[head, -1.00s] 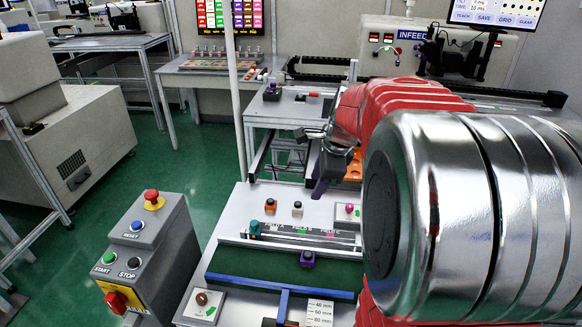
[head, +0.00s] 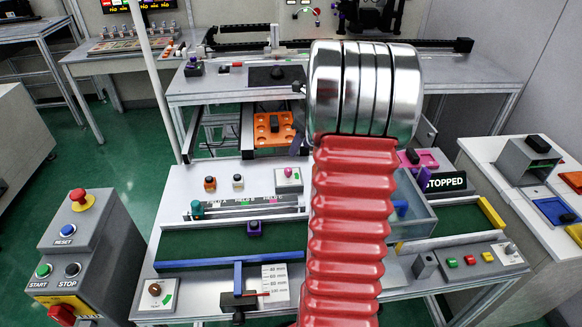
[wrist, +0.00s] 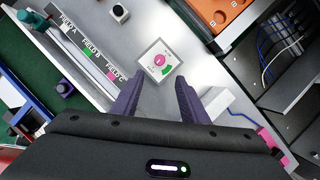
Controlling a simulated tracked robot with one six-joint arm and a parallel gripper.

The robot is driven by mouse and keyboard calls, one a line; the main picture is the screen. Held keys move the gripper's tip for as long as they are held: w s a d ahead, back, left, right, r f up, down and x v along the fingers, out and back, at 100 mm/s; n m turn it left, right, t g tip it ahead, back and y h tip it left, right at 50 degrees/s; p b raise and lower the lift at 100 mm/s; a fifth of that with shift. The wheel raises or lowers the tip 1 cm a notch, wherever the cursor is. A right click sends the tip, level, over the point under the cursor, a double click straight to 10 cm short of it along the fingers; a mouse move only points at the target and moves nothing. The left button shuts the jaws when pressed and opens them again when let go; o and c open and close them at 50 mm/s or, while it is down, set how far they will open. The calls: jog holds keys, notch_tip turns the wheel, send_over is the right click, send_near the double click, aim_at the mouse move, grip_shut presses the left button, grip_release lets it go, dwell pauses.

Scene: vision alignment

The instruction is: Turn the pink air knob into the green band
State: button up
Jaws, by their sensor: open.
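The pink air knob (head: 288,172) sits on a small white square plate at the right of the upper panel. In the wrist view the pink knob (wrist: 160,60) is near the middle, with a green band (wrist: 168,68) printed on the plate beside it. My gripper (wrist: 158,98) is open and empty. Its two dark purple fingers point toward the plate and stand apart from the knob, one on each side of it in the picture. In the head view my red and silver arm hides most of the gripper. I cannot make out the knob's pointer clearly.
An orange tray (head: 275,129) stands behind the panel. A green belt with blue guides (head: 220,262) runs in front. A grey white-topped block (wrist: 217,103) is right of the fingers.

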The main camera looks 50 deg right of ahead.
aim_at(289, 169)
jog(key=x, duration=1.4)
jog(key=shift+s, duration=0.1)
jog(key=shift+r, duration=0.1)
jog(key=shift+c, duration=0.4)
jog(key=c, duration=0.9)
jog(key=shift+d, duration=0.3)
grip_shut()
jog(key=shift+a, duration=0.15)
